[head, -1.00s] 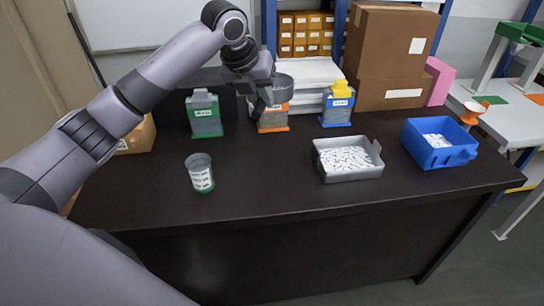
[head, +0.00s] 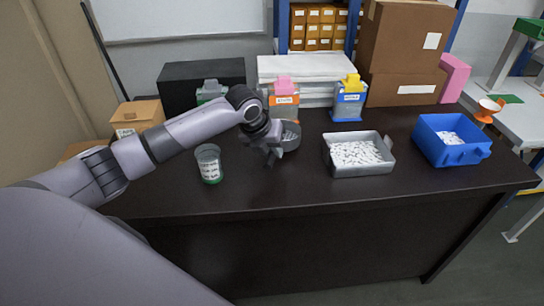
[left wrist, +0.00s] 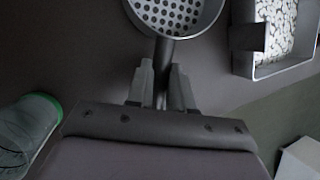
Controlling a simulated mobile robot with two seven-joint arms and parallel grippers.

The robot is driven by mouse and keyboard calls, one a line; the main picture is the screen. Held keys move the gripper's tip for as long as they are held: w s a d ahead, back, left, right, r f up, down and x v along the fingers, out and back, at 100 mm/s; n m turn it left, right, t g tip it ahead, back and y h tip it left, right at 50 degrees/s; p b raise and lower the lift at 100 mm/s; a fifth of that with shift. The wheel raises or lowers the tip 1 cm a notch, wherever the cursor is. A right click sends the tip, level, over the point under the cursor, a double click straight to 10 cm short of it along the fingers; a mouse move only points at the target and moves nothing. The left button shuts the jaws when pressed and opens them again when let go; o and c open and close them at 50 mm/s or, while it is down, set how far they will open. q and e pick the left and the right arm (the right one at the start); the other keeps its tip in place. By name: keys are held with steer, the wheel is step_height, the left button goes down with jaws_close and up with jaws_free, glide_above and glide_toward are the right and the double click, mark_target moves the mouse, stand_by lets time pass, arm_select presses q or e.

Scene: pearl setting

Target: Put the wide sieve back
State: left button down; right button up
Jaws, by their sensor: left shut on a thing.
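The wide sieve (head: 291,134) is a grey round pan with a handle; its large round holes show in the left wrist view (left wrist: 176,14). My left gripper (head: 270,155) is shut on the sieve's handle (left wrist: 164,52). The sieve is low over the dark table, in front of the orange-labelled container and left of the metal tray. Whether it touches the table I cannot tell. Part of the sieve is hidden behind my gripper in the head view. My right gripper is not in view.
A clear cup (head: 208,164) stands left of my gripper. A metal tray (head: 362,171) and a blue bin (head: 453,156) hold white pieces. The table's front middle is clear.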

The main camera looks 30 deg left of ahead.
arm_select(q)
step_height(320, 180, down, 2)
steer(key=shift+f, duration=0.25)
steer(key=c, duration=1)
jaws_free()
steer(key=d+v, duration=0.1)
steer(key=v, duration=1.1)
steer(key=shift+a+p, duration=0.45)
steer(key=shift+w, duration=0.1)
